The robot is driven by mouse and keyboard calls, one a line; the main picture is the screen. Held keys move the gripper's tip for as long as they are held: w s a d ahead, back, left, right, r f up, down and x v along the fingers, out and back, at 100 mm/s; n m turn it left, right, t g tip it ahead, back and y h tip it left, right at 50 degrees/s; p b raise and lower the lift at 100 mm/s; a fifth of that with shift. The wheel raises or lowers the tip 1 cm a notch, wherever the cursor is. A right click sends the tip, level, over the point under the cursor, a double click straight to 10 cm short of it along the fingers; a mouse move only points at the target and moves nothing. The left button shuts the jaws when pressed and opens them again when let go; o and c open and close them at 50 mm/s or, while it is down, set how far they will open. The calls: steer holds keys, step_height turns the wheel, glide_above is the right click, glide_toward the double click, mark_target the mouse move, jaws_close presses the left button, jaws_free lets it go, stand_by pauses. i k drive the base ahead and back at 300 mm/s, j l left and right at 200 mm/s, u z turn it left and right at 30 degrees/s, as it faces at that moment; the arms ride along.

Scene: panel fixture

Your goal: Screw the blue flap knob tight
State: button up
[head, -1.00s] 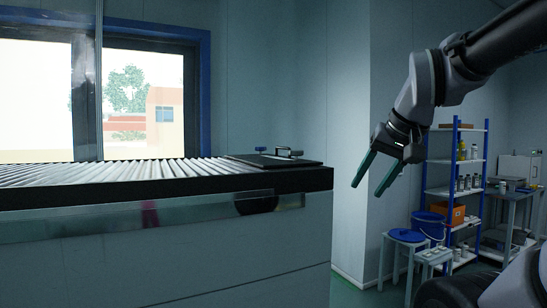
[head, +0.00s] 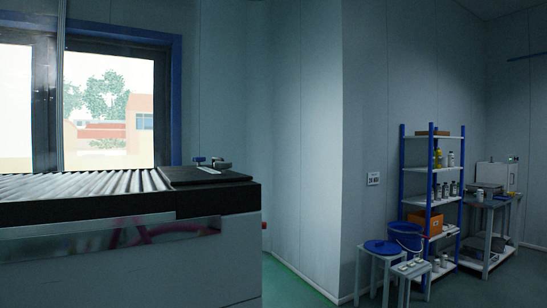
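A small blue knob (head: 199,160) shows in the head view on top of a dark flat panel (head: 180,175) at the right end of the roller conveyor. A grey metal fitting (head: 221,164) stands just right of the knob. Both are small and far off, so I cannot tell how tight the knob sits. My gripper is out of the picture.
The roller conveyor (head: 85,185) on its grey housing fills the lower left. A shelf rack (head: 431,200), a blue bucket (head: 405,238), stools (head: 377,255) and a side table (head: 490,215) stand along the right. Green floor lies open between.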

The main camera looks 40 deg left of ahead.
mark_target(198, 160)
steer(key=i+l+z, duration=0.2)
steer(key=z, duration=0.2)
steer(key=i+l+z, duration=0.15)
steer(key=z, duration=0.25)
steer(key=i+u, duration=0.2)
steer(key=i, duration=0.2)
steer(key=i+l+u, duration=0.2)
steer(key=i, duration=0.25)
steer(key=i+j+u, duration=0.1)
steer(key=u, duration=0.3)
steer(key=i+u, duration=0.55)
steer(key=u, duration=0.25)
steer(key=i+l+u, duration=0.15)
steer(key=u, duration=0.25)
steer(key=i+j+u, duration=0.2)
steer(key=i+u, duration=0.7)
steer(key=i+l+u, duration=0.15)
steer(key=i+u, duration=0.35)
steer(key=i+l+u, duration=0.3)
steer(key=i+u, duration=0.15)
steer(key=i, duration=0.05)
